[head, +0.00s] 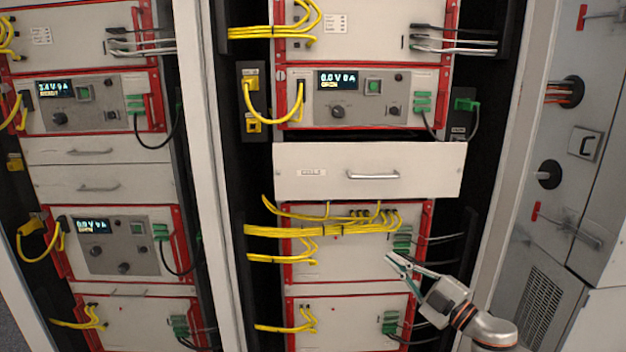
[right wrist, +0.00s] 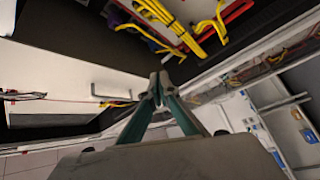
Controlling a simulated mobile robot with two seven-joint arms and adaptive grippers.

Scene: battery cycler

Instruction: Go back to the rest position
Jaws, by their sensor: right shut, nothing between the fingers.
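My right gripper (head: 389,258) comes in from the lower right in the head view. It is shut and empty, in front of the lower panel of the middle rack, below the white drawer (head: 420,172) with its metal handle. Its green fingers meet at the tips in the right wrist view (right wrist: 159,78), with nothing between them. Whether the fingertips touch the panel I cannot tell. My left gripper is not in view.
Yellow cable bundles (head: 300,230) and green connectors (head: 402,240) sit close around the right gripper. The drawer front stands out from the rack. A grey cabinet (head: 590,225) with handles stands at the right.

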